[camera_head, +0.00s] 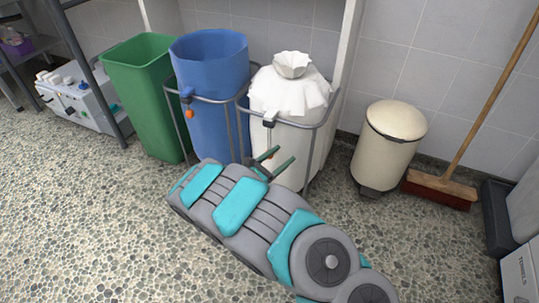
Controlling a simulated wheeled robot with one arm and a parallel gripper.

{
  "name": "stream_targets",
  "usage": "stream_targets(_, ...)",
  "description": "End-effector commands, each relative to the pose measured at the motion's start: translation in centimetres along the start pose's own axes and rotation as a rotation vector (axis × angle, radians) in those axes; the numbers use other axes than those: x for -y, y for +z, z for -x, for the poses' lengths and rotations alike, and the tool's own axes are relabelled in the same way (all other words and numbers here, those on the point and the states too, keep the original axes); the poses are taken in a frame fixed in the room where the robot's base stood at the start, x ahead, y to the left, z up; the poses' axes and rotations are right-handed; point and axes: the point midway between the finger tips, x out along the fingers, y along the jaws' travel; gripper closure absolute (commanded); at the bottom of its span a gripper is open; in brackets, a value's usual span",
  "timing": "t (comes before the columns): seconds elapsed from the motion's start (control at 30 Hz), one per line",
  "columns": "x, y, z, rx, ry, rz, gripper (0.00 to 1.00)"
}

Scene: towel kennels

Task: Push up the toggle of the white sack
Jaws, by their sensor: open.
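The white sack (313,135) hangs in a grey metal frame in the middle of the view, its top gathered into a ruffled neck. At its front rail is a small white fitting (270,115) with a dark part below it. My arm hides the sack's lower left part.
A blue sack (212,75) with an orange piece (189,114) hangs in the frame to the left, beside a green bin (148,85). A cream pedal bin (388,150) and a broom (440,190) stand to the right.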

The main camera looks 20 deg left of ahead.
Motion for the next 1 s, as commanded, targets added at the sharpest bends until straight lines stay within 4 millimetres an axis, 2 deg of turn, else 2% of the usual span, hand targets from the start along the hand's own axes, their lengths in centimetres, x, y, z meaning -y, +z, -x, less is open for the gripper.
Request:
stream_targets(0.03, -1.5, -1.8, 1.6, -0.003, 0.056, 0.027, 0.31)
stream_targets(0.1, -3.1, -3.5, 3.3, -0.004, 0.114, 0.053, 0.31)
stream_targets(0.2, -4.5, -4.9, 5.0, -0.005, 0.169, 0.073, 0.31)
stream_targets(0.33, -5.2, -5.7, 5.5, -0.006, 0.195, 0.084, 0.31)
stream_targets(0.47, -5.4, -5.7, 4.2, -0.005, 0.195, 0.084, 0.31)
stream_targets(0.7, -6.0, -5.8, 0.5, -0.006, 0.190, 0.084, 0.31)
stream_targets(1.0, -6.5, -5.7, -1.8, -0.005, 0.193, 0.085, 0.31)
